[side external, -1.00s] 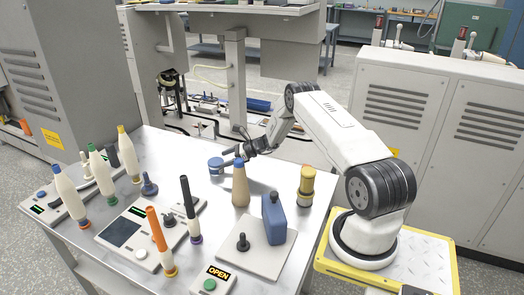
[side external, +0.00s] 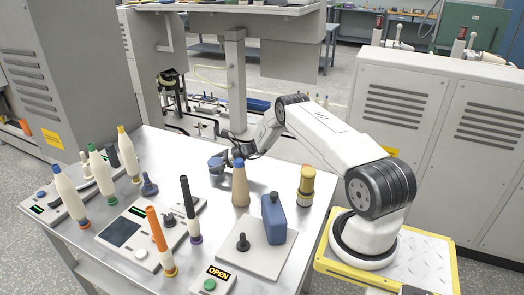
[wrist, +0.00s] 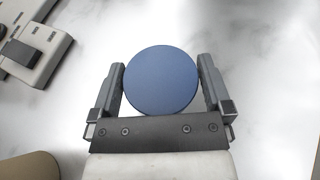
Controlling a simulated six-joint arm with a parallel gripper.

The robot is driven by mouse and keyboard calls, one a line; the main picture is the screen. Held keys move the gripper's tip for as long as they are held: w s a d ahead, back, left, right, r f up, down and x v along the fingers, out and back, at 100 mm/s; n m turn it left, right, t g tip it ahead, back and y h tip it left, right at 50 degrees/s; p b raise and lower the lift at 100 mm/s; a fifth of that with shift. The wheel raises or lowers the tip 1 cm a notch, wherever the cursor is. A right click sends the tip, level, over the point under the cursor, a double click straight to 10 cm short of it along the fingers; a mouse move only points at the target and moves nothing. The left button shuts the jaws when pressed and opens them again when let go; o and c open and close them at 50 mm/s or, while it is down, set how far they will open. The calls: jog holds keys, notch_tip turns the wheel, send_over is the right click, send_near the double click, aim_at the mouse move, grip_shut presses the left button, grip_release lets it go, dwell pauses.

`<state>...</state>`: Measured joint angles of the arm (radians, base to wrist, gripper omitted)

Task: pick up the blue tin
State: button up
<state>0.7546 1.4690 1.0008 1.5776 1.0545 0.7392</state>
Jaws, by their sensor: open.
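The blue tin (side external: 216,165) stands on the metal table behind the tan bobbin with the blue tip. In the wrist view its round blue lid (wrist: 161,80) lies between the two fingers of my gripper (wrist: 162,82).
The tan bobbin (side external: 240,187) stands close in front of my gripper. A blue bottle (side external: 273,218) stands on a pale plate (side external: 226,250).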

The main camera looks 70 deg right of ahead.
aim_at(216, 161)
jog(key=c, duration=1)
jog(key=shift+r, duration=0.2)
jog(key=shift+r, duration=4.85)
